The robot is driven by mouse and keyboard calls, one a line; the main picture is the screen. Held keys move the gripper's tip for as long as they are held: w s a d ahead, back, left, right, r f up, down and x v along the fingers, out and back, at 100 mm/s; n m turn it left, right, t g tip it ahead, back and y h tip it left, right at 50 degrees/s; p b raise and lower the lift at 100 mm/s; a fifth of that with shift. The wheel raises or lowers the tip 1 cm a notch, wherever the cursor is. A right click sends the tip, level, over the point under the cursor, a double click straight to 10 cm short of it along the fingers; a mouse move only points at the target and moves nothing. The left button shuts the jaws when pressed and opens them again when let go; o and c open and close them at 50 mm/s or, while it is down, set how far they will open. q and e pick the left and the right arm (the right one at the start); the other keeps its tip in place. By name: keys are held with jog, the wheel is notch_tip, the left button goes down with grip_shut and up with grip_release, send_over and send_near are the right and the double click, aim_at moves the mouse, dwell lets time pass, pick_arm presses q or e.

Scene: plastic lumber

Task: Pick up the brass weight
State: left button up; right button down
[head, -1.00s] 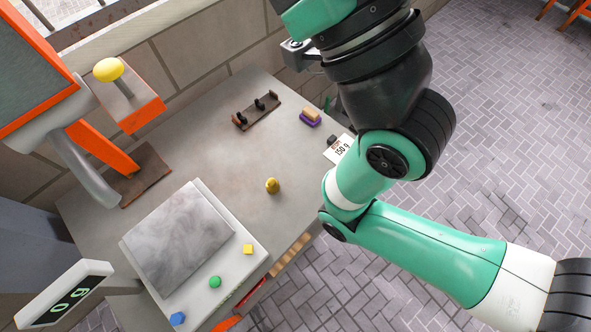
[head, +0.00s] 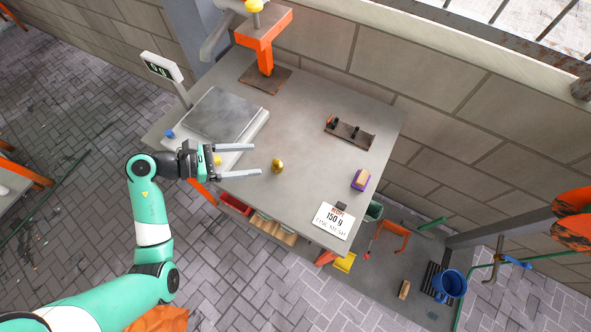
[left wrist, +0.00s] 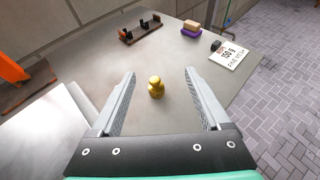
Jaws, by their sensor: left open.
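The brass weight (head: 278,166) is a small golden knobbed piece standing upright on the grey table (head: 330,95). My left gripper (head: 258,160) is open and empty, with its two fingers pointing right toward the weight. In the head view the weight is just beyond the fingertips. In the left wrist view the brass weight (left wrist: 156,88) appears between the spread fingers of my left gripper (left wrist: 160,75), touching neither. My right gripper does not show.
A scale with a metal plate (head: 221,113) stands left of the weight. An orange press (head: 262,45) is at the back. A dark rack (head: 349,132), a purple block with a tan top (head: 361,179) and a "150 g" card (head: 333,220) lie to the right. Table around the weight is clear.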

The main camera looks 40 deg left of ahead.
pick_arm(q)
jog(key=a, duration=0.2)
jog(key=b, duration=0.3)
send_near(271, 167)
jog(key=x, duration=0.3)
jog(key=shift+d+f, duration=0.15)
jog(key=shift+f, duration=0.15)
jog(key=shift+w+d, duration=0.2)
jog(key=shift+w, duration=0.2)
jog(key=b+x, duration=0.2)
jog(key=x, duration=0.4)
jog(key=shift+a+r, duration=0.1)
grip_shut()
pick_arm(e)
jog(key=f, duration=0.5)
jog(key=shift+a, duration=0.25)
